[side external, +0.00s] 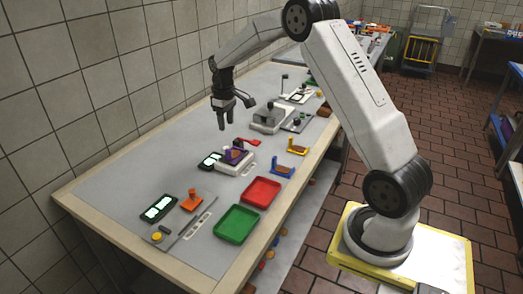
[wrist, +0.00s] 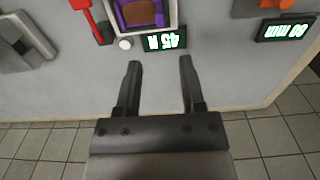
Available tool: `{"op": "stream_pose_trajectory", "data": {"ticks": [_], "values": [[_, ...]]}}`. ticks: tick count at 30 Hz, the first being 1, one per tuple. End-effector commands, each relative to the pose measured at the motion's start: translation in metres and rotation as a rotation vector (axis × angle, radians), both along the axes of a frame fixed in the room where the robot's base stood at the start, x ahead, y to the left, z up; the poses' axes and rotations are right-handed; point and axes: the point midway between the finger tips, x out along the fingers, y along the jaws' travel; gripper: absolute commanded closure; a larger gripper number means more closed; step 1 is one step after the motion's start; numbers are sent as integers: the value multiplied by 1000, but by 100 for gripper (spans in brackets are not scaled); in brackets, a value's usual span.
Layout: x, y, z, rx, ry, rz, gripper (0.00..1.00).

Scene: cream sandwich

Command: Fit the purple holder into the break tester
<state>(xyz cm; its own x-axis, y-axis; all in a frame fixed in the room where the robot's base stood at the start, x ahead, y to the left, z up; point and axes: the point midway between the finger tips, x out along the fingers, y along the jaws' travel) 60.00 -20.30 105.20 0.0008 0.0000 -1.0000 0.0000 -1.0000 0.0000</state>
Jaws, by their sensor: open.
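The purple holder (side external: 233,155) sits on the white break tester (side external: 231,170), in the middle of the bench. In the wrist view the purple holder (wrist: 121,14) lies inside the pale frame of the break tester (wrist: 178,18), at the top edge, with a brown piece in it. Whether it is fully seated I cannot tell.
A red tool (wrist: 90,20) lies beside the tester. Red (side external: 261,192) and green (side external: 237,223) trays lie nearer the front. Blue (side external: 281,171) and yellow (side external: 297,148) holders stand to the right. An orange device (side external: 191,202) and an 80 mm display (wrist: 285,30) are nearby.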

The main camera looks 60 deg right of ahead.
Motion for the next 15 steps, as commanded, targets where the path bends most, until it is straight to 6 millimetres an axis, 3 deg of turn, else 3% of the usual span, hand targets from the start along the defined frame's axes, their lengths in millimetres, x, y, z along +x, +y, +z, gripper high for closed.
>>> {"op": "stream_pose_trajectory", "data": {"ticks": [10, 15], "values": [[-1, 2, 0, -1, -2, 1, 49], [-6, 16, 2, -5, -12, 2, 49]]}}
